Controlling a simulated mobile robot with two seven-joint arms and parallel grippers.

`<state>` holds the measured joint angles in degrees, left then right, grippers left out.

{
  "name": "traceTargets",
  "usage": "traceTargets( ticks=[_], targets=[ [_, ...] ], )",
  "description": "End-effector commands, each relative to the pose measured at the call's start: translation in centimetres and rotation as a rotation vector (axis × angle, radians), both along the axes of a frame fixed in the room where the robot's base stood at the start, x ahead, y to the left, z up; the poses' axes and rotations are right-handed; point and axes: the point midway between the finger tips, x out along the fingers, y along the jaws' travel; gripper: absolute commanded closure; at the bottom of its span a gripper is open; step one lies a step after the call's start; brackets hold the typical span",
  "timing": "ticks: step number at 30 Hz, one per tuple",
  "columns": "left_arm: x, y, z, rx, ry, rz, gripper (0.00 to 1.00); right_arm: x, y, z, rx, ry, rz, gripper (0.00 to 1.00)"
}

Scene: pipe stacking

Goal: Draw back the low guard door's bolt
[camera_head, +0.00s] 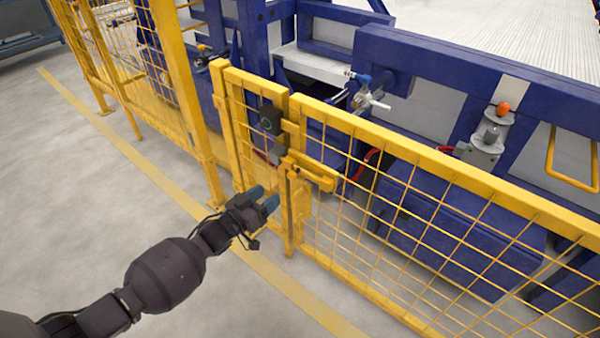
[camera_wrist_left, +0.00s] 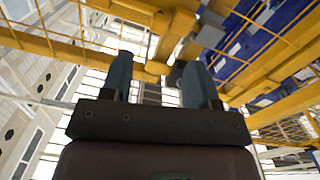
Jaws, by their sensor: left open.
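The low yellow mesh guard door (camera_head: 400,210) stands at the centre and right of the head view. Its yellow bolt assembly (camera_head: 316,174) sits near the top of the door's left edge, by the gate post. My left gripper (camera_head: 266,198) is open and empty, just in front of the post, below and left of the bolt. In the left wrist view, the two blue-grey fingers (camera_wrist_left: 160,80) stand apart, with yellow bars (camera_wrist_left: 158,68) of the guard beyond the gap. I cannot tell whether the fingers touch anything. My right gripper is not in view.
A dark switch box (camera_head: 271,121) is mounted on the post above the bolt. Tall yellow fencing (camera_head: 180,100) stands to the left. Blue machinery (camera_head: 440,235) lies behind the door. The grey floor (camera_head: 100,190) in front is clear, with a yellow painted line.

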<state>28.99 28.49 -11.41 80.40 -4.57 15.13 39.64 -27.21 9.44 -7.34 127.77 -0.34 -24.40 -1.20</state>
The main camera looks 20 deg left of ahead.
Motion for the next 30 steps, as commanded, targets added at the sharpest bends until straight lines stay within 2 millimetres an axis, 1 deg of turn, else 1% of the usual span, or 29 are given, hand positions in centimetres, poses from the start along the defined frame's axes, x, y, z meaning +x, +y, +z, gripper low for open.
traceTargets(
  ticks=[5, 9, 14, 18, 24, 30],
  targets=[
    [1.9, -0.8, -0.1, -0.001, 0.001, 0.000, 0.45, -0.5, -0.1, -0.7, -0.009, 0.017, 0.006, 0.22],
    [3.9, -1.7, -0.3, 0.000, 0.003, 0.000, 0.45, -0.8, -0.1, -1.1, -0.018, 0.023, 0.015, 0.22],
    [6.1, -2.6, -0.4, 0.001, 0.004, 0.000, 0.45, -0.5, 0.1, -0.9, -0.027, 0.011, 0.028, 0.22],
    [7.8, -3.2, -0.3, 0.002, 0.004, 0.000, 0.45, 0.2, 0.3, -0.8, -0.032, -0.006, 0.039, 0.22],
    [9.2, -3.8, -0.1, 0.001, 0.002, 0.001, 0.45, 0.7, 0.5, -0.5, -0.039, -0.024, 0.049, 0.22],
    [9.6, -3.9, 0.0, 0.001, 0.001, 0.002, 0.45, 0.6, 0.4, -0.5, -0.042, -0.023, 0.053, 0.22]
  ],
)
